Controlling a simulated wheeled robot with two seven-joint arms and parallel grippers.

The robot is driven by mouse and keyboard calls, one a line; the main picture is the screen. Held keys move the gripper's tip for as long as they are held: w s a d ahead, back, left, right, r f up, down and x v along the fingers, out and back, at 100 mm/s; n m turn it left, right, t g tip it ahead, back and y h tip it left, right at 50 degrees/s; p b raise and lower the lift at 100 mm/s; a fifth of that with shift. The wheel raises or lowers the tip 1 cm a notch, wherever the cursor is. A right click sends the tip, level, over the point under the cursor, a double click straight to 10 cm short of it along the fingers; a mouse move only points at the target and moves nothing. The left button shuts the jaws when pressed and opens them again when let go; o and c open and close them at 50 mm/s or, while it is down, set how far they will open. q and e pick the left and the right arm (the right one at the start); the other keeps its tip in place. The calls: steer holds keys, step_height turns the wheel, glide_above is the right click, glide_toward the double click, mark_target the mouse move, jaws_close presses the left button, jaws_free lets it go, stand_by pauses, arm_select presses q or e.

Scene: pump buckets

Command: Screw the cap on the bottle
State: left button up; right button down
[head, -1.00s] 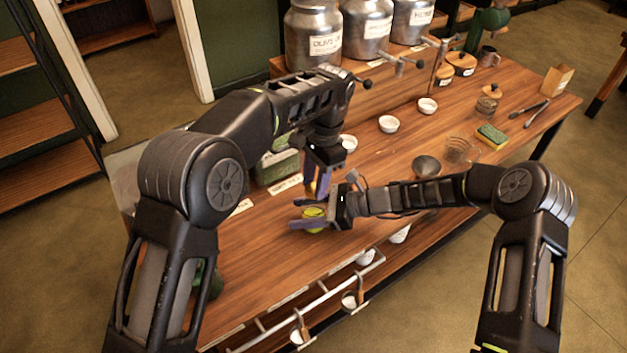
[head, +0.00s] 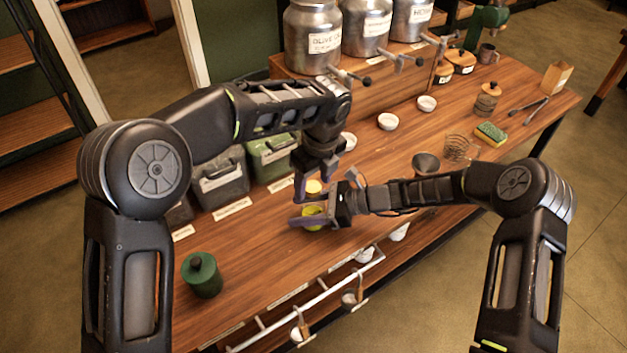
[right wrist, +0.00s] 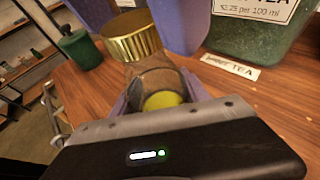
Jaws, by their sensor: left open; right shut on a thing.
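The bottle (right wrist: 150,78) is brownish and clear, with something yellow-green low in it. It also shows as a yellow-green patch in the head view (head: 312,212). My right gripper (head: 305,219) is shut on the bottle, its purple fingers on either side. The ribbed gold cap (right wrist: 132,40) is at the bottle's top in the right wrist view; whether its thread is engaged cannot be seen. In the head view the cap (head: 313,187) looks yellow. My left gripper (head: 315,188) is open above the bottle, its fingers pointing down on either side of the cap.
A green lidded canister (head: 202,275) stands at the table's front left. Labelled bins (head: 222,185) stand behind the grippers. A dark bowl (head: 426,165), white bowls (head: 388,122) and a sponge (head: 491,134) lie to the right. A rail (head: 325,310) runs along the table's front edge.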

mark_target(319, 204)
arm_select(q)
step_height(319, 204, up, 12)
steer(key=s+d, duration=0.1)
steer(key=shift+s, duration=0.25)
stand_by(0.5)
steer(key=shift+d+f, duration=0.1)
arm_select(e)
steer(key=shift+c, duration=2.4)
jaws_free()
steer(key=b+v, duration=0.1)
steer(key=v, duration=0.6)
steer(key=shift+d+b, duration=0.1)
steer(key=shift+b, duration=0.3)
arm_select(q)
steer(key=shift+f, duration=0.95)
arm_select(e)
steer(key=shift+d+r, duration=0.15)
steer(key=shift+d, duration=0.15)
